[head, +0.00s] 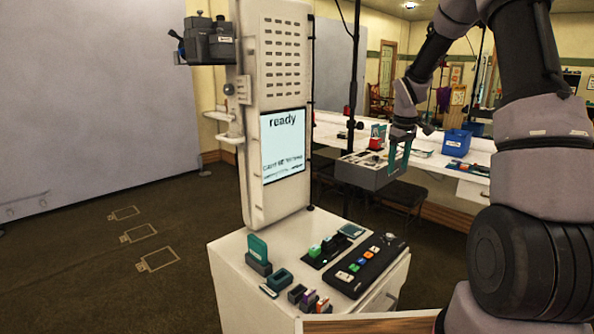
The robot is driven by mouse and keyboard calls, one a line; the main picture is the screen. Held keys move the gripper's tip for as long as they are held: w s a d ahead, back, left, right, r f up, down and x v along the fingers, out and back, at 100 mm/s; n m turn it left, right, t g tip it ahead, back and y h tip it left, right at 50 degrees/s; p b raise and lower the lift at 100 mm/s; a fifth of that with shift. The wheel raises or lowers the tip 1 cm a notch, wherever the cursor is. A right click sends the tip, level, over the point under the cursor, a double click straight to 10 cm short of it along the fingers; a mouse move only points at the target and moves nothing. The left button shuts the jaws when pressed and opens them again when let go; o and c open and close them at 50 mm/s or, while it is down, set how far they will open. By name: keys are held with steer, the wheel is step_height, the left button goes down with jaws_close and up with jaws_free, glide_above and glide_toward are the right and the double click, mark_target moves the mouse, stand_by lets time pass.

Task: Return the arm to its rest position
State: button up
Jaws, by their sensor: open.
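My arm comes in from the right edge, arches over the top and reaches down toward the middle right. My gripper (398,160) hangs at its end with teal fingers pointing down. It is open, and I see nothing held between the fingers. It overlaps a grey box-shaped unit (364,177) in the picture; whether it touches it I cannot tell.
A white cabinet (232,284) stands in front with a black button panel (367,266), small blocks and a teal card (257,248) on top. A tall white panel with a "ready" screen (283,146) rises behind. A long white counter (472,184) with a blue bin (456,143) lies behind my gripper. Left floor is clear.

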steer(key=s+a+r+m+t, duration=0.1)
steer(key=s+a+r+m, duration=0.1)
steer(key=s+r, duration=0.55)
steer(key=s+a+r+m+t, duration=0.25)
steer(key=s+r, duration=0.35)
steer(key=r, duration=0.3)
steer(key=s+a+r+m+t+y, duration=0.1)
steer(key=s+a+r+m, duration=0.1)
steer(key=s, duration=0.7)
steer(key=s+a+r+m+t+y, duration=0.1)
steer(key=s+r+m, duration=0.2)
steer(key=s, duration=0.6)
steer(key=shift+s+a, duration=0.2)
steer(key=shift+a, duration=0.15)
steer(key=shift+w+m, duration=0.1)
steer(key=shift+m, duration=0.15)
